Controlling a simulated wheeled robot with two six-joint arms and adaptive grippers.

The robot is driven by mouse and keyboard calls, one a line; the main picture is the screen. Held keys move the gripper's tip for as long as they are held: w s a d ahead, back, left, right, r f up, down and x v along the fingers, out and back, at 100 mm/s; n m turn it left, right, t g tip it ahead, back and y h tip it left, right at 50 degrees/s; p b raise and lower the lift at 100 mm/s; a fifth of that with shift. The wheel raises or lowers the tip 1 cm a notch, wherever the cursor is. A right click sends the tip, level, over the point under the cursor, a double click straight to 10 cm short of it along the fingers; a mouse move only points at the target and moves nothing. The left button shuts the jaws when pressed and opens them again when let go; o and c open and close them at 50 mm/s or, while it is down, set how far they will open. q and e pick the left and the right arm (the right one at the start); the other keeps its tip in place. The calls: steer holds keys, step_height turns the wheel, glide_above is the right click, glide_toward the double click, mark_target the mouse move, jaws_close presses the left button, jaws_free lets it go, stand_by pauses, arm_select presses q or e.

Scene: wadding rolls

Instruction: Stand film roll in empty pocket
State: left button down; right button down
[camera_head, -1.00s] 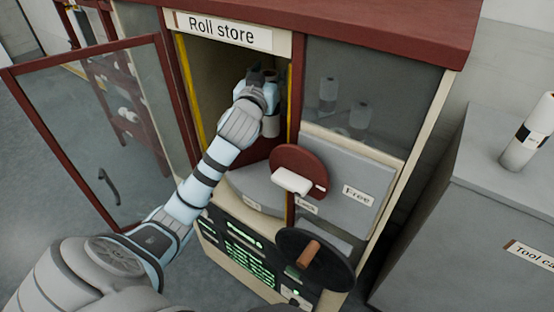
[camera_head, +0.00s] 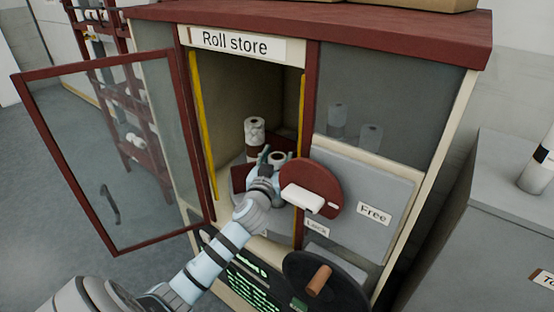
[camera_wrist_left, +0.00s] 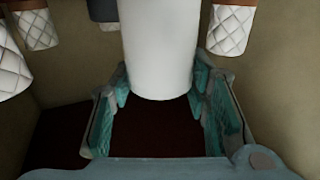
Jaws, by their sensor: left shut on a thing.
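My left gripper (camera_head: 270,160) is at the open front of the roll store (camera_head: 252,97), beside the dark red disc. It is shut on a plain white film roll (camera_wrist_left: 160,45), whose smooth side lies between the teal finger pads in the left wrist view. Quilted rolls (camera_wrist_left: 231,28) also show around the held roll in the left wrist view. I cannot make out an empty pocket. My right gripper is not in view.
The glass door (camera_head: 115,150) stands open on the left. The dark red disc with a white handle (camera_head: 302,197) is close to the gripper's right. A grey panel labelled Free (camera_head: 368,185) and a black wheel (camera_head: 325,283) are nearby. A tool cabinet (camera_head: 480,210) stands right.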

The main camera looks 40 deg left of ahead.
arm_select(q)
steer(key=c, duration=0.9)
jaws_free()
steer(key=shift+r, duration=0.15)
steer(key=v, duration=1.2)
steer(key=shift+s, duration=0.1)
